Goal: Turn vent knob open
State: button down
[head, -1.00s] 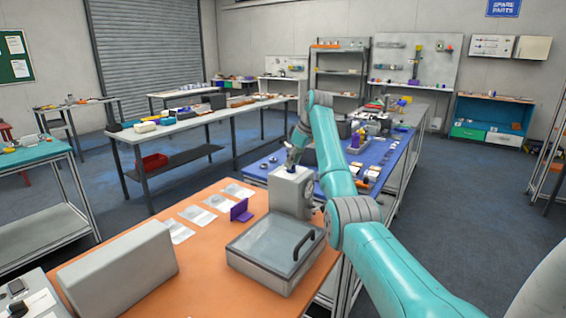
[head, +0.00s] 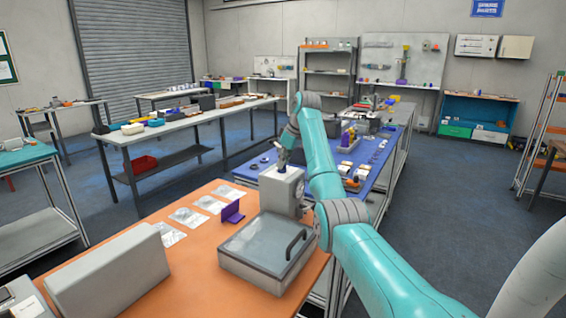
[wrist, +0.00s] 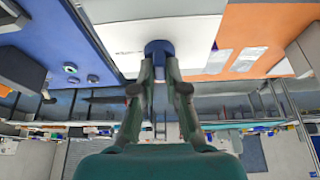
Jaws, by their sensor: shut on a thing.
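A round blue knob (wrist: 159,46) stands on top of a pale grey box-shaped housing (head: 285,194) at the back right of the orange bench. In the wrist view the same housing shows as a white surface (wrist: 118,35) around the knob. My gripper (wrist: 159,60) is shut on the blue knob, with a fingertip on each side of it. In the head view my gripper (head: 283,158) comes down onto the housing top from above, and the knob is mostly hidden there. The knob's turn angle cannot be told.
A clear-lidded chamber (head: 250,242) with a dark handle stands in front of the housing. Flat pouches (head: 188,216) and a purple stand (head: 231,212) are to its left. A large grey block (head: 105,275) is at the front left. A blue bench (head: 250,175) lies behind.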

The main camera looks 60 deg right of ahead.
jog(key=m+h, duration=0.1)
jog(key=m, duration=0.3)
jog(key=shift+a+m+h, duration=0.15)
jog(key=shift+m+h, duration=0.15)
jog(key=shift+h, duration=0.1)
jog(key=m+g+h, duration=0.1)
jog(key=m, duration=0.3)
jog(key=m+g, duration=0.1)
jog(key=m, duration=0.1)
jog(key=m+h, duration=0.1)
jog(key=m, duration=0.2)
jog(key=shift+w+a+g, duration=0.1)
jog(key=shift+w+g, duration=0.05)
jog(key=shift+g, duration=0.25)
jog(key=shift+m+g+h, duration=0.4)
jog(key=shift+m+g, duration=0.3)
jog(key=shift+m, duration=1.2)
jog(key=c, duration=1.2)
grip_release()
